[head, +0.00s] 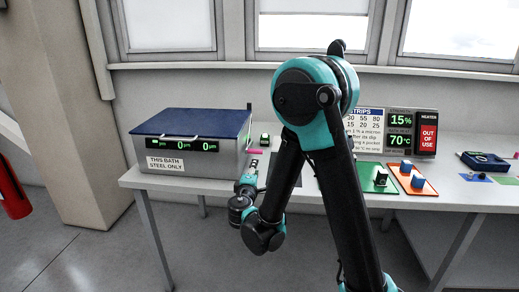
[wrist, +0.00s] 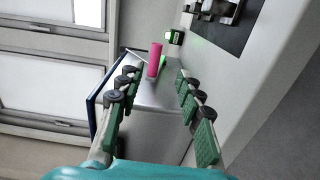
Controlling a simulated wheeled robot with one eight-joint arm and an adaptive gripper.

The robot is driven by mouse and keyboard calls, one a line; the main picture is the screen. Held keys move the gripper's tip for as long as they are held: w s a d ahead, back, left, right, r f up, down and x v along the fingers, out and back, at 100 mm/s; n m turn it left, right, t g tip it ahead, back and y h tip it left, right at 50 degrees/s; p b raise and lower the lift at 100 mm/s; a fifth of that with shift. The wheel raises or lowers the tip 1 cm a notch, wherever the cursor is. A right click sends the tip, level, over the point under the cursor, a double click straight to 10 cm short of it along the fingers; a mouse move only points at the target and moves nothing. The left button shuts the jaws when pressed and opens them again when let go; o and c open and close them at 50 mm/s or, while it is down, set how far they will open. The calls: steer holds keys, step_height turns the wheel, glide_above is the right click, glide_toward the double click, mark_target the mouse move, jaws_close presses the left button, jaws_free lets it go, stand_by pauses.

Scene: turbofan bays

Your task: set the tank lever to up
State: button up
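The tank (head: 192,142) is a grey box with a blue lid, standing on the left end of the bench. In the wrist view its grey side face (wrist: 150,110) shows between my fingers. A pink rod (wrist: 155,58), which looks like the lever handle, stands at that side, with a bit of green beside it. My gripper (wrist: 158,76) is open and empty, its fingertips on either side of the line to the rod but apart from it. In the head view my gripper (head: 249,180) is low at the tank's right side, and my arm hides part of the bench.
A small box with a green display (head: 265,140) sits right of the tank. Farther right are a green mat (head: 371,187), an orange mat (head: 427,191) with blue blocks, and a heater panel (head: 427,133). The floor before the bench is clear.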

steer(key=shift+s+a+n+y, duration=0.15)
steer(key=shift+a+n+y, duration=0.15)
steer(key=shift+a, duration=0.4)
steer(key=shift+a+r, duration=0.1)
steer(key=w, duration=1.7)
steer(key=shift+w+d+r, duration=0.2)
steer(key=shift+d, duration=0.15)
jaws_close()
